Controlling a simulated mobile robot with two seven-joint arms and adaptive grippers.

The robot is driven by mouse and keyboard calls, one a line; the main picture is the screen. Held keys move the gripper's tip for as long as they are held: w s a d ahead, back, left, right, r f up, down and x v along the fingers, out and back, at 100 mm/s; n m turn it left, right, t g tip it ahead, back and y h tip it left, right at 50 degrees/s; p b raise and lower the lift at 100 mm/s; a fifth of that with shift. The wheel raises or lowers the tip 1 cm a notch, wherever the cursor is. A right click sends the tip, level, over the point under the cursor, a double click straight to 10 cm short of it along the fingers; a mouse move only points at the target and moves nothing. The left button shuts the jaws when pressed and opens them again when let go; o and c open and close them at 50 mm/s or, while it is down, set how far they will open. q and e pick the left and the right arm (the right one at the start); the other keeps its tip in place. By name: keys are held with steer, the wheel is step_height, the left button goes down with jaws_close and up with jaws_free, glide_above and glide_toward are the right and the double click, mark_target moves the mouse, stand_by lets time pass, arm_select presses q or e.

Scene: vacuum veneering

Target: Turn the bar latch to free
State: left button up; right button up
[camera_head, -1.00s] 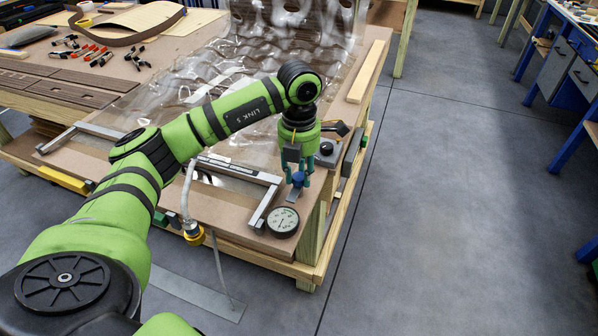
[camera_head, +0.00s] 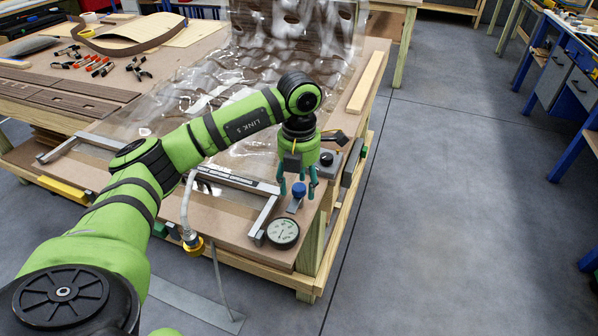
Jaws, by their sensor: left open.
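My left gripper (camera_head: 298,188) points down over the front right corner of the workbench. Its teal fingers are spread apart, open. A blue knob (camera_head: 299,188) on a short grey metal plate (camera_head: 295,205) shows between and just below the fingertips; I cannot tell whether they touch it. A silver metal bar frame (camera_head: 264,216) lies beside it to the left, its long bar (camera_head: 238,180) running along the front of the bench. I cannot tell which part is the bar latch. My arm hides part of the frame. My right gripper is not in view.
A round dial gauge (camera_head: 283,233) lies just in front of the knob. A grey box with a black knob (camera_head: 327,160) stands behind right of the gripper. Clear wrinkled film (camera_head: 215,75) covers the bench's middle. Several clamps (camera_head: 98,66) lie at the back left. The floor at right is clear.

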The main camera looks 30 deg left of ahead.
mark_target(299, 187)
arm_select(q)
step_height(299, 187, up, 12)
stand_by(0.4)
steer(key=shift+f, duration=0.15)
stand_by(0.3)
